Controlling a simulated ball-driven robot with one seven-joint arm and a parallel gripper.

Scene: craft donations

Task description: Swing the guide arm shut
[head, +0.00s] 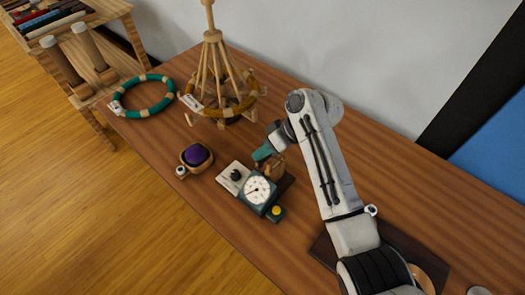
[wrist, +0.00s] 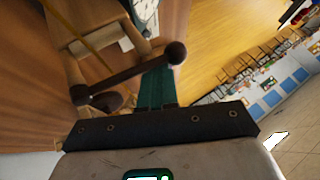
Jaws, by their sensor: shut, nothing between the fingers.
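My gripper (head: 264,152) is shut and empty, above the table just behind the winder with the dial (head: 258,190). In the wrist view its teal fingers (wrist: 156,84) are together. A dark bar with round knobs (wrist: 130,76), which looks like the guide arm, crosses the view close to the fingertips. One knob is beside the fingers' far end; I cannot tell whether they touch. Light wooden parts of the winder (wrist: 88,68) stand beside the bar. In the head view the arm is small and partly hidden by my gripper.
A wooden yarn swift (head: 213,60) with a brown yarn ring stands at the back. A teal yarn ring (head: 143,96) lies at the left. A wooden bowl with a purple ball (head: 196,156) is left of the winder. A yellow button (head: 276,211) is on the winder's front.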

